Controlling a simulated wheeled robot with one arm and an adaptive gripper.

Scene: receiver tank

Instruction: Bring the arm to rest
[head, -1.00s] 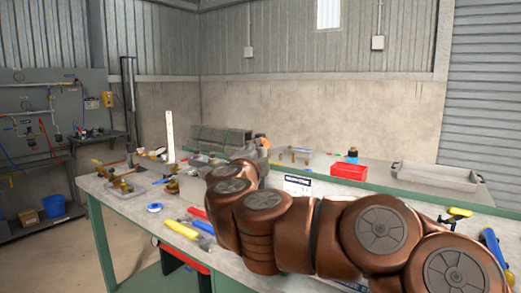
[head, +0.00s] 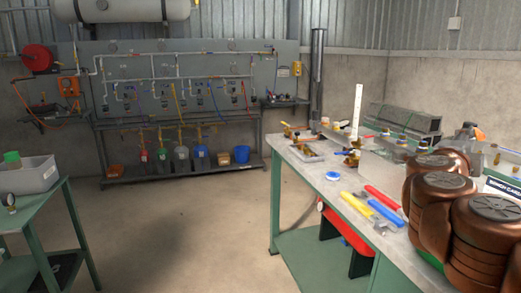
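My arm's copper-brown links (head: 470,215) show at the right edge, over the right part of the green-framed workbench (head: 318,176). The links are folded close together and run out of the picture at the right. My gripper cannot be made out; its end of the arm is hidden or outside the view.
A tank (head: 135,10) and pipe panel (head: 190,80) are at the back. A green table (head: 35,203) stands left. Floor between is clear.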

